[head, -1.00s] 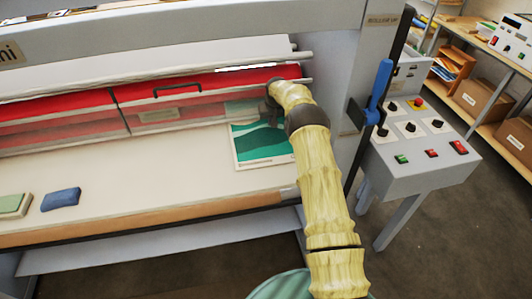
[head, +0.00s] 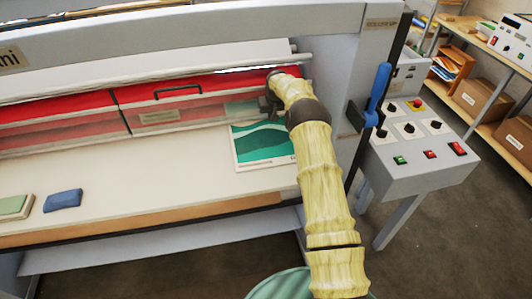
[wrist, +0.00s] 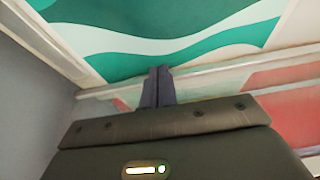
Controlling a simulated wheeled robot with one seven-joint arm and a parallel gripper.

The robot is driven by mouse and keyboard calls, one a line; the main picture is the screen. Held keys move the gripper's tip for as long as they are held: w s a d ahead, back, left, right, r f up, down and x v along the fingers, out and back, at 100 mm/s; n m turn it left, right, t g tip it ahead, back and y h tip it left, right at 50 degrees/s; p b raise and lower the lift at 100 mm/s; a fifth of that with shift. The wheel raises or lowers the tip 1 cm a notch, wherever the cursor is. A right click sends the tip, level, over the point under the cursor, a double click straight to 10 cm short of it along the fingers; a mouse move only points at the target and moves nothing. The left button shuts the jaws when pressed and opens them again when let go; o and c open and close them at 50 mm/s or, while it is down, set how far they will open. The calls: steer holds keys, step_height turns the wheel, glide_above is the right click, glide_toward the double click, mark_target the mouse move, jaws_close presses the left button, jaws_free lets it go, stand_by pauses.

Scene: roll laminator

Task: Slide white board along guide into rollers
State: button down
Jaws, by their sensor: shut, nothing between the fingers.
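The white board (head: 262,146) with a green wavy print lies flat at the right end of the feed table. Its far part shows through the clear lower band of the red guard. In the wrist view the board's green print (wrist: 190,25) fills the top. My gripper (wrist: 157,72) is shut and empty, its fingertips over the board's printed face in that view. I cannot tell whether they touch it. In the head view my wrist hides the fingers and part of the board's right side. I cannot make out the guide clearly, and the rollers' entry is behind the guard.
The red guard (head: 180,93) with a black handle runs along the table's back. A blue block (head: 63,200) and a green pad (head: 14,207) lie at the left of the table (head: 150,170). The control panel (head: 425,150) stands at right, beside a blue lever (head: 378,90).

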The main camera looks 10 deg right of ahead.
steer(key=shift+r+p, duration=0.7)
steer(key=shift+r, duration=1.1)
steer(key=s+a+r+b, duration=0.1)
steer(key=s+a+r, duration=0.25)
steer(key=s, duration=0.65)
steer(key=s+a+r+b, duration=0.1)
steer(key=s+a+r, duration=0.1)
steer(key=s+r, duration=0.5)
steer(key=s+f+g+b, duration=0.1)
steer(key=s+f+b, duration=0.1)
steer(key=s, duration=2.7)
steer(key=shift+a+f, duration=0.35)
steer(key=shift+f, duration=0.35)
